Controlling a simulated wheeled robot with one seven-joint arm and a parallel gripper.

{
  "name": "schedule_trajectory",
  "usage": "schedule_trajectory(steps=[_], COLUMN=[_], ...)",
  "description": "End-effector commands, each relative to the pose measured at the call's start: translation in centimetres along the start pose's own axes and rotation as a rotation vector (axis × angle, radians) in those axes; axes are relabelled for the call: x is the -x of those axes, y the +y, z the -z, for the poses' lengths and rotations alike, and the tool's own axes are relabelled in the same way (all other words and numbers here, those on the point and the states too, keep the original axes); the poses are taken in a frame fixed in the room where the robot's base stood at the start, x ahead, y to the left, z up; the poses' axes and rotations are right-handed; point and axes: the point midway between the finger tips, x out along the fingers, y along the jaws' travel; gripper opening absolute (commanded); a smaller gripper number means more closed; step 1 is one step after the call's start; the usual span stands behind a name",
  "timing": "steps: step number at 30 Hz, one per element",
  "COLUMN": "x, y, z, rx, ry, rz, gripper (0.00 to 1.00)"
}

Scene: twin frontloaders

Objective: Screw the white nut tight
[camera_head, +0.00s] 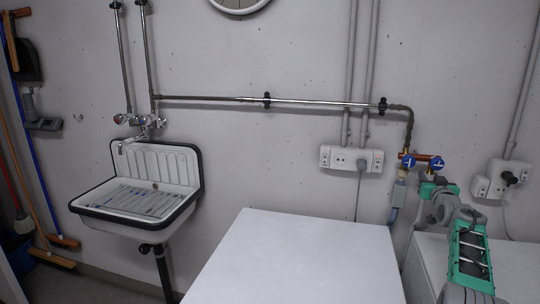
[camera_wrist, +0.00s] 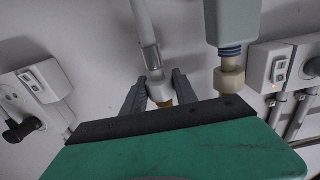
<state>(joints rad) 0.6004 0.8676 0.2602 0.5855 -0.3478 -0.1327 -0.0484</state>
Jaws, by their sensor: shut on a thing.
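The white nut (camera_wrist: 159,87) sits at the end of a light grey hose (camera_wrist: 147,32) in the wrist view. A bit of yellowish brass shows just past it, partly hidden by my gripper's dark edge. My gripper (camera_wrist: 160,80) has one dark finger on each side of the nut and is shut on it. In the head view my green gripper (camera_head: 437,189) is just below the right one of two blue-handled valves (camera_head: 437,163). The nut is too small and hidden to make out there.
A grey box with a beige nut (camera_wrist: 230,80) hangs close beside my gripper; it also shows under the left valve in the head view (camera_head: 397,193). Wall sockets (camera_head: 351,159) flank the valves. White machine tops (camera_head: 300,255) lie below. A sink (camera_head: 140,190) is at left.

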Motion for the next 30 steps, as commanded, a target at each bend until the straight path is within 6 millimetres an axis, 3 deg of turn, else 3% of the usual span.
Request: schedule_trajectory(steps=[30], x=[-0.17], y=[-0.07], z=[0.77], rx=[-0.001], ry=[0.003], rz=[0.237], gripper=[0.0])
